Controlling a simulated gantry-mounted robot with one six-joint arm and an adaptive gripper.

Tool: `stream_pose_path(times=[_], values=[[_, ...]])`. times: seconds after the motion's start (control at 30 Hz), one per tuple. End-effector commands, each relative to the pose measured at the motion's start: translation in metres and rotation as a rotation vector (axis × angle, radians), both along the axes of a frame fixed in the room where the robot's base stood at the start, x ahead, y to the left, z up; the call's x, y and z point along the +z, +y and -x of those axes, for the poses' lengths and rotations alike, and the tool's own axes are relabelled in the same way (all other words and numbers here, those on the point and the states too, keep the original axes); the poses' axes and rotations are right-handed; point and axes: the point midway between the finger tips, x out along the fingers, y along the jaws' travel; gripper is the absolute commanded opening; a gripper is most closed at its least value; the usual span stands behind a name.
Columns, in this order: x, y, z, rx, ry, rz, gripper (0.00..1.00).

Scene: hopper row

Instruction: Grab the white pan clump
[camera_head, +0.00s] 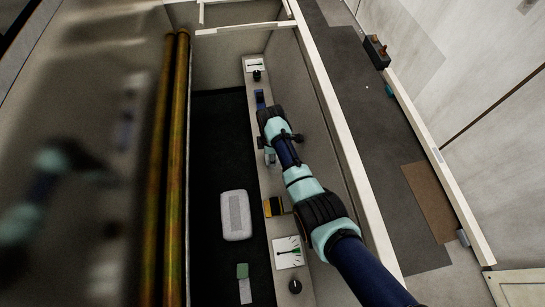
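A white, rounded, oblong thing (235,200) with a grey strip down its middle lies on the dark floor of the trough. It is the largest white thing on that floor, but I cannot tell for sure that it is the pan clump. My arm comes in from the lower right and reaches up over the trough's right ledge. The end of my arm, with my gripper (269,156), is small and partly hidden by its own links, up and to the right of the white thing and apart from it. I cannot make out its fingers.
The right ledge (255,140) carries a white dial card (288,252), a black knob (295,286) and a yellow-and-dark block (274,207). A small green-and-white item (243,271) lies nearer me. Rusty pipes (177,170) edge the left side. The dark floor's far part is clear.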

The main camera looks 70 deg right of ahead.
Motion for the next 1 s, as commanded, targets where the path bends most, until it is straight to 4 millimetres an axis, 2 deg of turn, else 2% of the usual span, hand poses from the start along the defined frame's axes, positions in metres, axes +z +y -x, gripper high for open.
stream_pose_path(times=[0.03, 0.1, 0.37, 0.53, 0.67, 1.0], values=[[0.000, 0.000, 0.000, 0.000, 0.000, 0.000, 0.38], [0.000, 0.000, 0.000, 0.000, 0.000, 0.000, 0.28], [0.001, 0.000, 0.000, 0.000, 0.000, 0.000, 0.27], [0.015, -0.001, -0.001, 0.000, -0.002, 0.001, 0.27], [0.043, -0.001, -0.001, 0.000, -0.003, 0.004, 0.27], [0.152, -0.001, -0.001, 0.000, -0.003, 0.003, 0.27]])
